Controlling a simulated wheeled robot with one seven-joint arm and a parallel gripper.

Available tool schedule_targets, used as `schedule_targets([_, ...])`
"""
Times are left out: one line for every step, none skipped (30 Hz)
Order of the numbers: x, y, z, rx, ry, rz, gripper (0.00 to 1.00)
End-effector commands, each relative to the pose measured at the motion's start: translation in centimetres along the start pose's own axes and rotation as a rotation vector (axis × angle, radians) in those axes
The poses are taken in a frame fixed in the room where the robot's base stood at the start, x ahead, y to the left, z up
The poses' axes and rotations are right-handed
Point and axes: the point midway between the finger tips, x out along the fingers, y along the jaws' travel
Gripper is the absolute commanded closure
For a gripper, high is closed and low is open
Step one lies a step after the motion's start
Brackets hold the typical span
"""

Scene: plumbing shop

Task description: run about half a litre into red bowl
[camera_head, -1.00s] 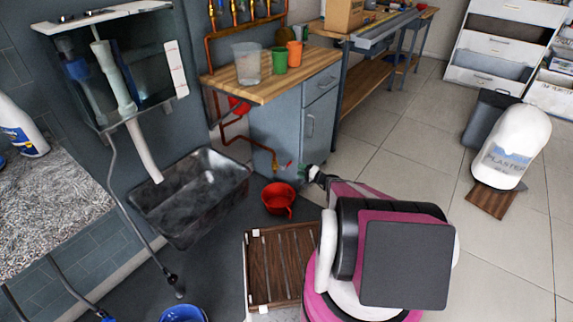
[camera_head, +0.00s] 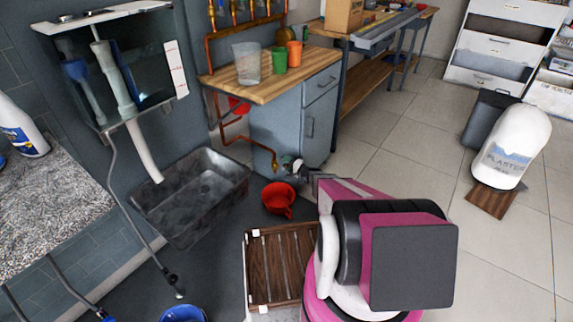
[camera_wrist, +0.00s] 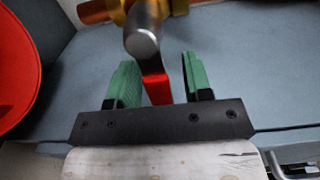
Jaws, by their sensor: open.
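The red bowl (camera_head: 278,200) stands on the dark floor mat below the end of a copper pipe, and its edge shows at the left of the wrist view (camera_wrist: 14,62). The pipe ends in a brass tap (camera_head: 274,166) in front of the grey cabinet. In the wrist view the tap's red lever (camera_wrist: 155,86), with a round metal end in front of it, lies between the green fingertips of my gripper (camera_wrist: 160,82). The fingers are open, with a gap on each side of the lever. In the head view my gripper (camera_head: 291,164) is beside the tap. No water stream shows.
A dark trough (camera_head: 190,195) lies left of the bowl under a tank outlet. A wooden slatted board (camera_head: 272,266) and a blue bucket (camera_head: 183,314) are nearer me. A grey cabinet (camera_head: 290,130) stands close behind the tap. The tiled floor at right is mostly free.

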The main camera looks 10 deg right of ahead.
Motion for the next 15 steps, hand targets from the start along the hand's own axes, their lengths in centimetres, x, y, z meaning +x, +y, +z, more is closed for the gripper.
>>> schedule_targets([0.14, 0.01, 0.00, 0.000, 0.000, 0.000, 0.54])
schedule_targets([0.18, 0.00, 0.01, 0.000, 0.000, 0.000, 0.54])
schedule_targets([0.19, -0.01, 0.01, 0.000, 0.000, 0.000, 0.54])
schedule_targets([0.19, -0.01, 0.01, 0.000, 0.000, 0.000, 0.54])
schedule_targets([0.18, -0.01, 0.01, 0.000, 0.000, 0.000, 0.54])
schedule_targets([0.17, -0.02, 0.01, 0.000, 0.000, 0.000, 0.54])
schedule_targets([0.17, -0.01, 0.01, 0.000, 0.000, 0.000, 0.54])
schedule_targets([0.16, -0.01, 0.01, 0.000, 0.000, 0.000, 0.54])
schedule_targets([0.16, -0.01, 0.02, 0.000, 0.000, 0.000, 0.61])
schedule_targets([0.15, -0.01, 0.01, 0.000, 0.000, 0.000, 0.71])
schedule_targets([0.15, -0.01, 0.01, 0.000, 0.000, 0.000, 0.80])
schedule_targets([0.15, -0.01, 0.01, 0.000, 0.000, 0.000, 0.93])
schedule_targets([0.15, -0.01, 0.01, 0.000, 0.000, 0.000, 1.00])
schedule_targets([0.15, -0.01, 0.01, 0.000, 0.000, 0.000, 1.00])
schedule_targets([0.14, 0.00, 0.02, 0.000, 0.000, 0.000, 1.00])
